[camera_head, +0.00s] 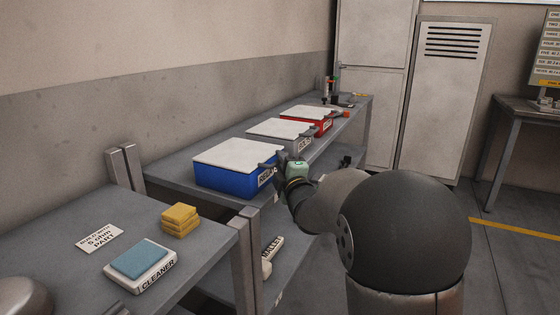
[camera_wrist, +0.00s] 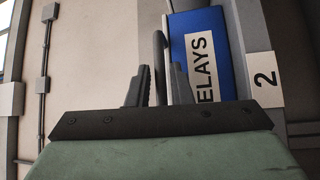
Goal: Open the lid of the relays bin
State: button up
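The relays bin (camera_head: 228,180) is a blue box on the shelf bench with a flat white lid (camera_head: 238,155), which looks shut. Its label reads "ELAYS" in the wrist view (camera_wrist: 204,60), partly hidden by a finger. My gripper (camera_head: 283,160) is at the bin's front right edge. In the wrist view its two dark fingers (camera_wrist: 160,80) stand close together, with a dark upright bar, likely the lid's handle (camera_wrist: 159,45), between them. I cannot tell whether the fingers touch the bar.
A grey bin (camera_head: 278,132) and a red bin (camera_head: 306,118), both with white lids, stand behind on the same bench. A number 2 tag (camera_wrist: 265,79) is beside the blue bin. The near table holds a cleaner box (camera_head: 141,262), yellow sponges (camera_head: 179,220) and a card (camera_head: 99,238).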

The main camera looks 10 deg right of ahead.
jog(key=shift+w+a+r, duration=0.1)
jog(key=shift+w+r, duration=0.05)
jog(key=shift+w, duration=0.9)
grip_shut()
jog(key=shift+r, duration=0.1)
